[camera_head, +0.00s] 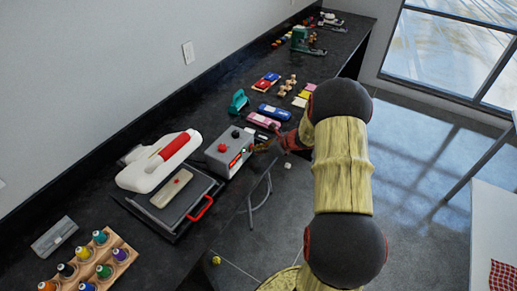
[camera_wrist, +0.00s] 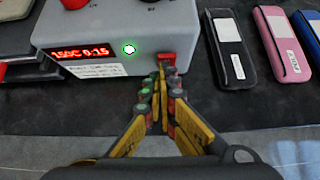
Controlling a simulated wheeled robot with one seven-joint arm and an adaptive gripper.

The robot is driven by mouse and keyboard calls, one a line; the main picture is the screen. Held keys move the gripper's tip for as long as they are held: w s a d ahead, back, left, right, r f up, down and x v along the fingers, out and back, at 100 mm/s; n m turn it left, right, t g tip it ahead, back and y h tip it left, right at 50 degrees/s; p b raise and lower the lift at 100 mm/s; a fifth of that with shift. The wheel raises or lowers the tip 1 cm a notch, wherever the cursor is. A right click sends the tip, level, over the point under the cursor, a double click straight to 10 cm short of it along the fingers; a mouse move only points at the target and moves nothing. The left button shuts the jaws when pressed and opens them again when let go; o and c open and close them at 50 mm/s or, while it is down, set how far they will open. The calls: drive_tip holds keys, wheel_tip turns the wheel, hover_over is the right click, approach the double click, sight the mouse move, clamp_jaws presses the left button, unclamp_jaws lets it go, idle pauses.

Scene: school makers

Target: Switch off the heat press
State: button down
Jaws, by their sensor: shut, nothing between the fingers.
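The heat press (camera_head: 140,172) is white with a red handle and stands on the dark counter. Its grey control box (camera_head: 218,152) sits at its right; in the wrist view the box (camera_wrist: 100,28) fills the upper left. Its red display (camera_wrist: 80,53) is lit, reading about 150C 0:15, beside a white button (camera_wrist: 129,47) with a green glow. A red knob and a dark knob are on top. My gripper (camera_wrist: 160,75) is shut and empty, its tips at the lower right of the box front.
Black (camera_wrist: 228,48) and pink (camera_wrist: 281,42) pouches lie right of the box. A wooden rack (camera_head: 115,267) of colored spools stands at the near left. A teal tool (camera_head: 238,101) and other supplies lie farther along the counter. The floor (camera_head: 405,150) to the right has free room.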

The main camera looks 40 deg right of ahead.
drive_tip(key=shift+w+a+r+g+p, duration=0.15)
drive_tip(key=shift+r+g+p, duration=0.2)
drive_tip(key=shift+p, duration=0.65)
drive_tip(key=shift+f+h, duration=0.2)
drive_tip(key=shift+h, duration=0.1)
drive_tip(key=shift+r, duration=0.15)
drive_tip(key=shift+r+p, duration=0.55)
drive_tip(key=shift+r, duration=0.15)
